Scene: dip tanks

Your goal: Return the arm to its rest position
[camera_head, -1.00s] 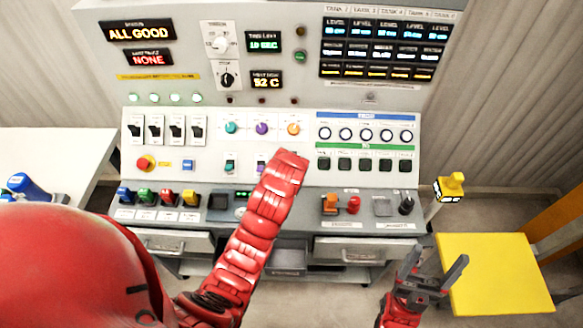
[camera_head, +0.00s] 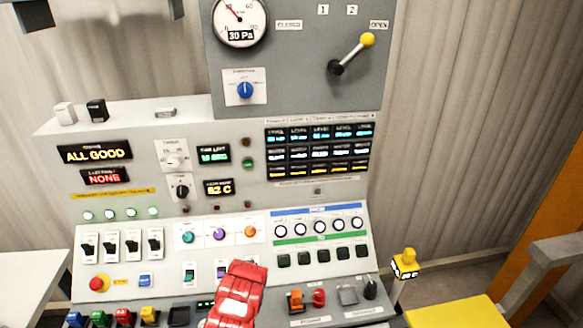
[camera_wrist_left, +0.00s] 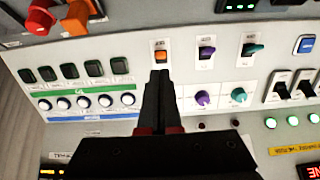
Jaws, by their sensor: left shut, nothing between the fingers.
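My left arm (camera_head: 235,296) comes up from the bottom of the head view in front of the sloped control panel. Its gripper is hidden in that view. In the left wrist view my left gripper (camera_wrist_left: 160,88) is shut and empty, with its dark fingers together. The tips point at the panel just by an orange switch (camera_wrist_left: 161,57); I cannot tell whether they touch it. A purple switch (camera_wrist_left: 206,53) and a teal switch (camera_wrist_left: 249,50) sit beside it. My right gripper is out of view.
The control console (camera_head: 230,130) fills the middle, with a row of round buttons (camera_head: 318,226) and a yellow-knobbed lever (camera_head: 352,53) above. A yellow chair seat (camera_head: 455,313) stands at lower right. A white table (camera_head: 30,280) is at left.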

